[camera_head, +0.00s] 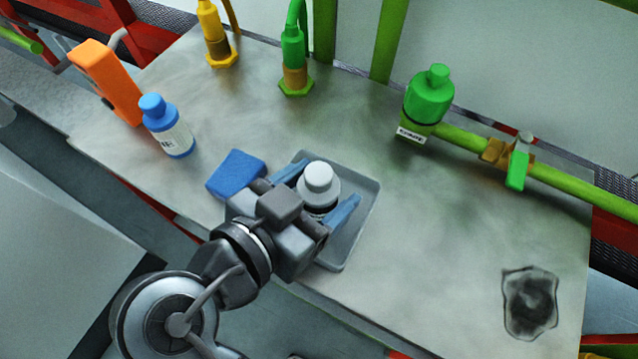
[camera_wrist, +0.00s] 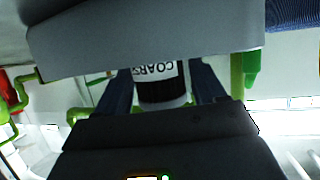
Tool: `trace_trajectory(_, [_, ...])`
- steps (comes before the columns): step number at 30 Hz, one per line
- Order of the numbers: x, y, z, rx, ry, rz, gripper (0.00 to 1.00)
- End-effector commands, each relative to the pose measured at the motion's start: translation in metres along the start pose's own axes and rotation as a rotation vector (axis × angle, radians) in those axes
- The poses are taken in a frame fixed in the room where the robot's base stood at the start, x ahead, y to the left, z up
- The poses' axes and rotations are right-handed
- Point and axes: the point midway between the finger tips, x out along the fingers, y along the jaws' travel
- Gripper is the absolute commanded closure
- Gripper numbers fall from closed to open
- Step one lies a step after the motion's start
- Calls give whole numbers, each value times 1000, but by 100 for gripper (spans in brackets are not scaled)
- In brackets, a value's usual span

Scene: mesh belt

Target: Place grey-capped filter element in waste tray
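The filter element (camera_head: 319,180) has a pale grey cap and stands upright between the fingers of my gripper (camera_head: 316,194). In the wrist view the element's body (camera_wrist: 160,82) shows a white label and a black band, with a blue finger close against each side. My gripper (camera_wrist: 160,84) looks shut on it. The grey waste tray (camera_head: 369,205) lies directly below the gripper and element in the head view. I cannot tell whether the element's base touches the tray floor, as my gripper hides it.
A blue block (camera_head: 236,174) lies just left of the tray. A blue-capped bottle (camera_head: 168,128) and an orange box (camera_head: 106,80) stand further left. A green-capped housing (camera_head: 429,96) and valve pipe (camera_head: 575,187) are at right. A dark stain (camera_head: 530,303) marks the otherwise clear right front.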

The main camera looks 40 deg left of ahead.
Motion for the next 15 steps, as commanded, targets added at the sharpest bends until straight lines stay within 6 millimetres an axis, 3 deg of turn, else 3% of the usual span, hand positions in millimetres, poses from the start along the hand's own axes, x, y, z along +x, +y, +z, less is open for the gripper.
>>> trace_trajectory(4, [0, 0, 0, 0, 0, 0, 18])
trace_trajectory(15, [-8, 0, -3, 0, 0, -1, 18])
